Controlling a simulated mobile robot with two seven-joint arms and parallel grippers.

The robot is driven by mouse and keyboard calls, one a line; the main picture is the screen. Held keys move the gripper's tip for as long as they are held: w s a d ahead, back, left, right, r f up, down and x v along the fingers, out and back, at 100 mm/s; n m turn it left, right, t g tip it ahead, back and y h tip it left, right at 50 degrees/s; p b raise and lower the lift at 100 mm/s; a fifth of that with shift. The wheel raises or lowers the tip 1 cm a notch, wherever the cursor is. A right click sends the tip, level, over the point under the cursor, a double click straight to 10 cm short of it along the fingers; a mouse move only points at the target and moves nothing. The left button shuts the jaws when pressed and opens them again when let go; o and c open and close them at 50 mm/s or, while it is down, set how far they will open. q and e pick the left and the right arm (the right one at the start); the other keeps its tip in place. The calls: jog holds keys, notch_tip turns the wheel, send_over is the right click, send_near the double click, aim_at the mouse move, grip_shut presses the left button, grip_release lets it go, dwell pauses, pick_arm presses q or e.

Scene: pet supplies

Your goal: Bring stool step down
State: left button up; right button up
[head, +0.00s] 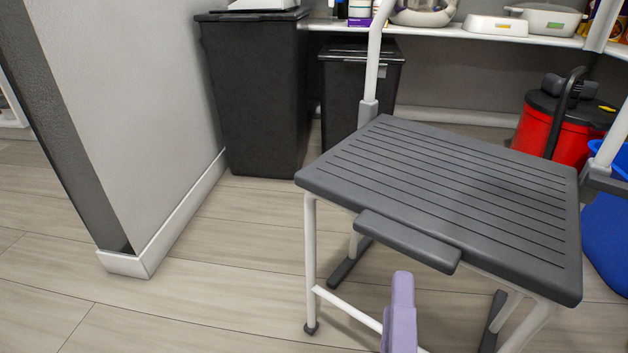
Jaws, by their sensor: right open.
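The stool has a white tube frame (311,250) and a wide dark grey ribbed step (450,180). The step lies roughly flat, between white uprights that rise at its far left and right side. A dark grey bar-like tab (408,241) sticks out from the step's near edge. My right gripper (402,285) shows as a light purple piece at the bottom, just below the tab in the picture. It is open and holds nothing that I can see; whether it touches the stool I cannot tell. My left gripper is out of view.
A tall black bin (255,95) and a smaller one (345,90) stand behind. A red canister vacuum (545,138) and a blue item (607,240) are at right. A white shelf (480,36) holds pet goods. A grey wall (140,110) stands left; floor at lower left is clear.

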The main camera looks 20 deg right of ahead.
aim_at(403, 253)
jog(key=b+x, duration=0.2)
jog(key=x, duration=0.8)
jog(key=shift+s+d+f, duration=0.15)
jog(key=shift+s+d, duration=0.05)
jog(key=c, duration=0.7)
grip_shut()
jog(key=shift+f, duration=0.1)
